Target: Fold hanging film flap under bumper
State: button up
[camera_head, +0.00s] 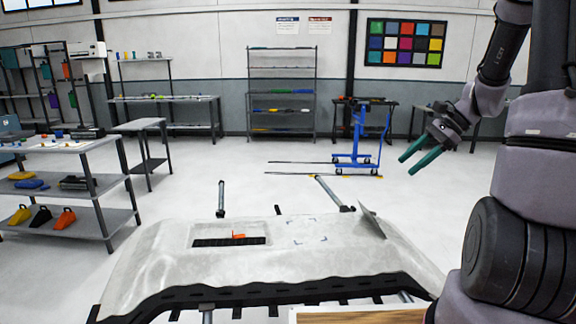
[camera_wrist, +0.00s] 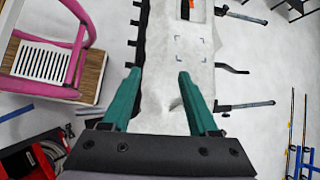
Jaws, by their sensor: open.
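The bumper (camera_head: 300,262), covered in pale grey-white film, lies across a stand in front of me. It also shows in the wrist view (camera_wrist: 160,35). A thin grey piece of film (camera_head: 372,222) stands up tilted near its right end; I cannot tell whether this is the flap. In the wrist view a small raised fold (camera_wrist: 175,103) shows between my fingers. My gripper (camera_head: 408,165) has teal fingers, is open and empty, and is raised above and beyond the bumper's right end in the head view. The wrist view shows the fingers apart (camera_wrist: 158,72). The bumper's underside is mostly hidden.
An orange piece (camera_head: 238,236) sits at the bumper's dark mesh opening. A wooden surface (camera_head: 355,316) is at the front edge; a pink frame (camera_wrist: 72,50) shows in the wrist view. A blue trolley (camera_head: 356,145) stands behind. A shelf (camera_head: 75,195) stands left. Floor around the bumper is largely clear.

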jog(key=s+a+r+n+t+h, duration=0.3)
jog(key=s+r+n, duration=0.3)
jog(key=s+r, duration=0.2)
jog(key=s+a+r+n+t+h, duration=0.2)
jog(key=s+a+r+n, duration=0.3)
jog(key=s+r, duration=0.3)
jog(key=shift+s+a+r+n+t+h, duration=0.15)
jog(key=shift+s+r+n+t+h, duration=0.1)
jog(key=shift+s+n+t+h, duration=0.2)
